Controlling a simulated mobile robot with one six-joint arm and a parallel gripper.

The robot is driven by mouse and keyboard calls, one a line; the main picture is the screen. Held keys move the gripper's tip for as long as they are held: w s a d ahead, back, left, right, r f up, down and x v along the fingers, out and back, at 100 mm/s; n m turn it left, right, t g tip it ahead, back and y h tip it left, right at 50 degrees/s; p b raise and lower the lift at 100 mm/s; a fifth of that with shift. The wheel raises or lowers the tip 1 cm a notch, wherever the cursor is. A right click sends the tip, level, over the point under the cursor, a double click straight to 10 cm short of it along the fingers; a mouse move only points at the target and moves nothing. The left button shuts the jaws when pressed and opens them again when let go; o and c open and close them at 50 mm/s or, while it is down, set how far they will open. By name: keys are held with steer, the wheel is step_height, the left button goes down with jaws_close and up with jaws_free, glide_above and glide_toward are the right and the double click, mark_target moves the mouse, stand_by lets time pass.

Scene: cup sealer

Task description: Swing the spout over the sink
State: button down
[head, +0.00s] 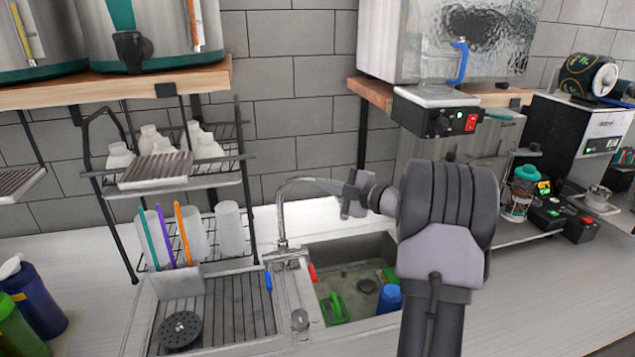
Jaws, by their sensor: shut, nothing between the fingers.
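The spout (281,215) is a thin silver gooseneck. It rises from the tap base behind the sink's left edge and arches to the right, over the back of the basin. The sink (352,250) is a grey basin set in the white counter, with a green item, a blue cup and other small things inside. My gripper (347,192) is shut and empty, above the back of the basin at the height of the spout's arch. The spout's tip shows close to the left of my gripper; I cannot tell whether they touch. My arm hides the basin's right side.
A wire rack (170,205) with white bottles and cups stands left of the tap, above a drainboard (235,305). A wooden shelf (372,92) carries a metal machine above right. Blue and green bottles (37,298) stand at the far left.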

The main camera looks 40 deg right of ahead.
steer(key=shift+w+d+r+p, duration=0.1)
steer(key=shift+w+d+p, duration=0.1)
steer(key=shift+d, duration=0.2)
steer(key=shift+w+d+r+p, duration=0.1)
steer(key=shift+d+p, duration=0.05)
steer(key=shift+d, duration=0.4)
